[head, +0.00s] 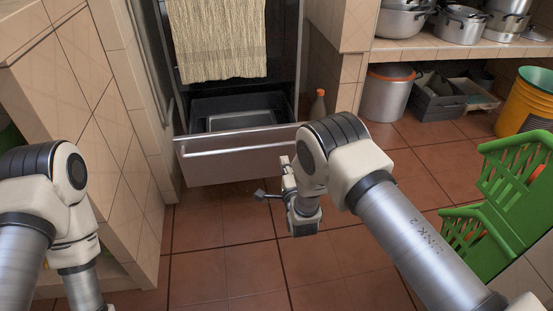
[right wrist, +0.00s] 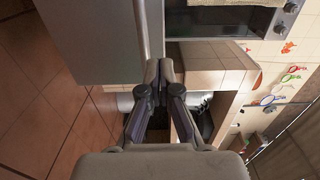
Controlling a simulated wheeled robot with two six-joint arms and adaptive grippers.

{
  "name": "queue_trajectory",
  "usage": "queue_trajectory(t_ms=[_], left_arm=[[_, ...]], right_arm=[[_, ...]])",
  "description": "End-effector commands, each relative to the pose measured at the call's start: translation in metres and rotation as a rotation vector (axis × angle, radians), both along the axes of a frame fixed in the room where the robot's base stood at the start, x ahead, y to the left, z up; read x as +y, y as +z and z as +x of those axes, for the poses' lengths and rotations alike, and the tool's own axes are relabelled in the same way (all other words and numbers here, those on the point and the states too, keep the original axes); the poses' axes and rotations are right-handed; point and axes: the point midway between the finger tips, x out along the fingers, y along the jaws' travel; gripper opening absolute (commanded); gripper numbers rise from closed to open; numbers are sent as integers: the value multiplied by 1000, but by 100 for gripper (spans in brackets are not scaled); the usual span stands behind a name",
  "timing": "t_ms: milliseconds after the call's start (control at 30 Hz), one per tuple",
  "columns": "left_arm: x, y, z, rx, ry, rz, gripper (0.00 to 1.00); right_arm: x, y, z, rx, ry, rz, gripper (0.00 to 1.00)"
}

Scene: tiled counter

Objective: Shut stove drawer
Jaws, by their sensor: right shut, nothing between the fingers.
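The stove drawer (head: 225,171) at the base of the stove is pulled out, and its dark inside with a metal tray (head: 240,121) shows from above. A long silver handle (head: 240,147) runs along its front. My right gripper (head: 260,195) is in front of the drawer, low and near its right half. In the right wrist view the fingertips (right wrist: 158,69) are together and empty. The grey drawer front (right wrist: 85,45) and its handle (right wrist: 143,28) show beyond them; contact cannot be told. My left arm is at the left edge, and its gripper is out of view.
A beige towel (head: 217,40) hangs on the stove above the drawer. Tiled counter walls (head: 95,130) stand at the left. Green crates (head: 490,220) are at the right, and a bottle (head: 318,104) stands behind the drawer's right end. Floor in front is clear.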

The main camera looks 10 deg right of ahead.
Motion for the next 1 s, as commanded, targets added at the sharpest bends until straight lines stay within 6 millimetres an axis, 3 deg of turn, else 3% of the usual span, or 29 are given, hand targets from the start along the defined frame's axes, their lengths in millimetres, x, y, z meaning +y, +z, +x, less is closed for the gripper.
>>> queue_trajectory(t_ms=[167, 267, 700, 833, 1000], left_arm=[[0, -8, 1, -2, 1, 0, 31], [0, -19, 1, -3, 2, 0, 31], [2, -81, 6, -17, 10, 3, 31], [2, -91, 11, -29, 3, 5, 31], [2, -93, 13, -35, 1, 6, 31]], right_arm=[[-1, -3, 10, -2, -1, 0, 0], [-1, -4, 26, -3, -1, 0, 0], [-1, -8, 119, -3, -1, 0, 0], [-1, -5, 134, -1, -1, 0, 0], [-1, -1, 140, 1, 0, -2, 0]])
